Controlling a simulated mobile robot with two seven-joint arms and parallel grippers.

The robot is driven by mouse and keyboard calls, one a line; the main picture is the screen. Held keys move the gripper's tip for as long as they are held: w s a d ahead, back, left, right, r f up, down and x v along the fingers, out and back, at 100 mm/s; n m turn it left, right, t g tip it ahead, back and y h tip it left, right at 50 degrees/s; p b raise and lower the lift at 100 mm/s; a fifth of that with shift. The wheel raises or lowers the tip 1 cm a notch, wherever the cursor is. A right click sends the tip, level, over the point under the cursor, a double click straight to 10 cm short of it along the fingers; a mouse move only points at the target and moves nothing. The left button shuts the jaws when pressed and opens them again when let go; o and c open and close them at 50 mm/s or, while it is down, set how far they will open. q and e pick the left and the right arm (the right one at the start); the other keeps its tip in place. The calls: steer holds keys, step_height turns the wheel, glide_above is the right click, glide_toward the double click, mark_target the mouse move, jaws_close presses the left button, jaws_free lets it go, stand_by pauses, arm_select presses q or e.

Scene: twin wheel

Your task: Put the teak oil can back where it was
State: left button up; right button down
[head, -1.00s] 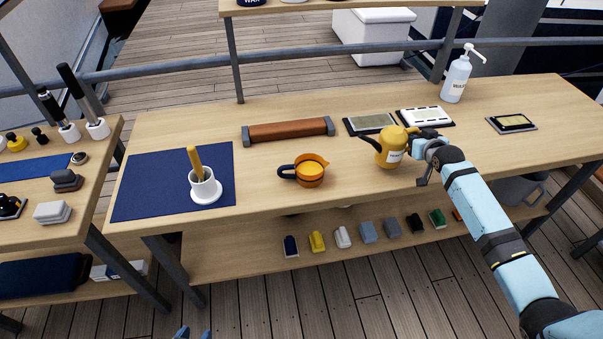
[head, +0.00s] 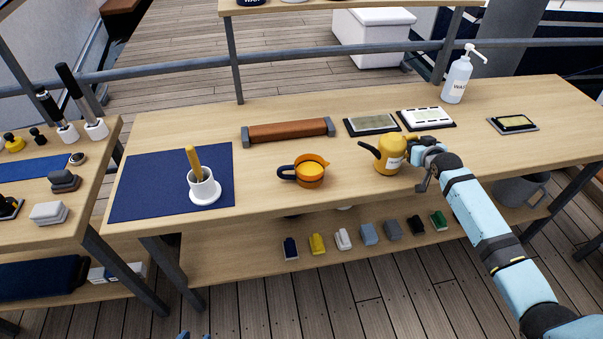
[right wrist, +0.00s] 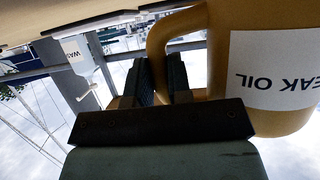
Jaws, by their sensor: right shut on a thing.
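The yellow teak oil can (head: 386,158) with a dark spout is upright at the front right part of the table. I cannot tell whether its base touches the tabletop. In the right wrist view the can (right wrist: 262,100) shows its label upside down, reading "EAK OIL". My right gripper (head: 415,153) is at the right side of the can, shut on its handle. The two dark fingers (right wrist: 163,80) show at the handle in the right wrist view. My left gripper is not clearly in view.
An orange cup (head: 310,172) stands left of the can. Two trays with pads (head: 372,123) (head: 427,117) lie behind it, and a pump bottle (head: 457,79) stands at the back right.

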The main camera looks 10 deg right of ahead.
steer(key=shift+f, duration=0.1)
steer(key=c, duration=1)
jaws_free()
steer(key=shift+o, duration=0.2)
steer(key=shift+f, duration=0.1)
steer(key=shift+s, duration=0.1)
steer(key=v, duration=1.3)
steer(key=shift+s+r, duration=0.2)
steer(key=shift+s, duration=0.1)
steer(key=s+a+f+n+g+y+p, duration=0.1)
steer(key=s+a+f+p, duration=0.3)
steer(key=s+a, duration=0.8)
steer(key=s+a+f+n+g+y+p, duration=0.1)
steer(key=s+a+f+p, duration=0.3)
steer(key=s+a, duration=0.9)
steer(key=s+n+y+p, duration=0.1)
steer(key=s, duration=0.2)
